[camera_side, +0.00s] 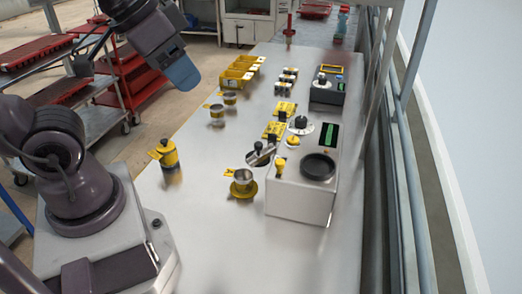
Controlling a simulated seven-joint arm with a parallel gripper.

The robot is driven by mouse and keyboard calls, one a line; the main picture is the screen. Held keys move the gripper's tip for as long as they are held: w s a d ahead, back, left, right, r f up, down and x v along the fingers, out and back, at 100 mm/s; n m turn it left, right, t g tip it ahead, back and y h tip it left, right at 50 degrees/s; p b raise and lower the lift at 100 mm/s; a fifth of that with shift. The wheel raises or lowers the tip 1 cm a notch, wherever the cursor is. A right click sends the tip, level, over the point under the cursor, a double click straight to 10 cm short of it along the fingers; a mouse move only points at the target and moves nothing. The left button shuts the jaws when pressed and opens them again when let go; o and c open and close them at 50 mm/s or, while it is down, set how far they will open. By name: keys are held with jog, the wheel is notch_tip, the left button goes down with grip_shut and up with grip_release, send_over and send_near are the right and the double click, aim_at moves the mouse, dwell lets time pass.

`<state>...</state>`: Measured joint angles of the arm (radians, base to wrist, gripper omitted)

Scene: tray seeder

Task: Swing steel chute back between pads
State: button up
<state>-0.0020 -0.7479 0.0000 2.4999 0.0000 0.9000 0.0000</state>
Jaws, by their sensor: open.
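A small steel part with a dark knob, which looks like the chute (261,156), sits at the left side of the near grey-white machine (300,196). It is small, and I cannot make out the pads beside it or its exact angle. The machine carries a round black dish, a yellow knob, a white dial and a dark panel with a green display. My gripper (182,76) is raised at the upper left, above and left of the bench, well apart from the chute. It is open; its fingers are hard to make out and nothing shows in them.
On the steel bench (205,180) stand a steel cup on a yellow saucer (242,188), a yellow-topped pot (166,153), two small cups (217,112), yellow bins (236,76) and yellow plates (274,130). A second machine (327,90) stands farther back.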

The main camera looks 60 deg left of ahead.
jog(key=w+a+f+n+g, duration=0.1)
jog(key=w+a+f+g, duration=0.2)
jog(key=w+f, duration=0.25)
jog(key=w+a+f+n+g, duration=0.1)
jog(key=w+a+f+g, duration=0.25)
jog(key=w, duration=0.35)
send_over(258, 143)
notch_tip(258, 143, down, 2)
jog(key=shift+n+t, duration=0.3)
jog(key=shift+t, duration=0.15)
notch_tip(258, 143, down, 12)
jog(key=shift+d+f, duration=0.1)
jog(key=shift+f, duration=0.1)
grip_shut()
